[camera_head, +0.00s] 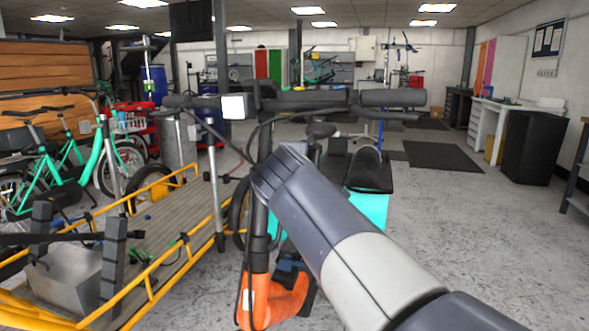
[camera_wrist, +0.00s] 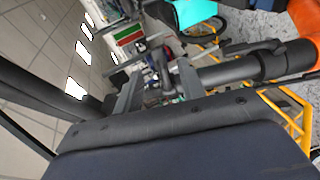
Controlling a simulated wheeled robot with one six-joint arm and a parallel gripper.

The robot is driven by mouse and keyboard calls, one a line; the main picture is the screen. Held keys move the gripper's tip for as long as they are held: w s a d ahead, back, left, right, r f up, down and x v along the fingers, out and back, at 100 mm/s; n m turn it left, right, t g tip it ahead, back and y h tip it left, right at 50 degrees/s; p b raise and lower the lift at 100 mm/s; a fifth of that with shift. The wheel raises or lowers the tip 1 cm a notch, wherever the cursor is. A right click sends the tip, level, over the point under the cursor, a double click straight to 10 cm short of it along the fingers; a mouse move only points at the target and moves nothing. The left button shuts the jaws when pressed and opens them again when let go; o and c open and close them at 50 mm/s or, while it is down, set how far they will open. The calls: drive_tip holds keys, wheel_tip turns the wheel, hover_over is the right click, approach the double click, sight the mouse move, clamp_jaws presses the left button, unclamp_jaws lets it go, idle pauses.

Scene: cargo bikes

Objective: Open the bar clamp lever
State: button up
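The dark upright steering stem (camera_head: 262,185) of a cargo bike rises from an orange frame part (camera_head: 268,302) to the black handlebar (camera_head: 300,100) in the head view. In the wrist view the stem (camera_wrist: 240,70) lies sideways, with the orange part (camera_wrist: 308,30) at the upper right. My gripper (camera_wrist: 160,70) is open there, its two grey fingers apart near the stem's upper end. A dark piece shows between the fingers; I cannot tell if it is the clamp lever or whether they touch it. My arm hides the gripper in the head view.
A yellow-framed cargo deck (camera_head: 170,225) with a metal box (camera_head: 68,275) lies at the left. Green bikes (camera_head: 60,175) stand beyond it. A cyan part (camera_head: 368,205) is behind my arm.

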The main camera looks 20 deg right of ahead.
drive_tip(key=shift+v, duration=1.9)
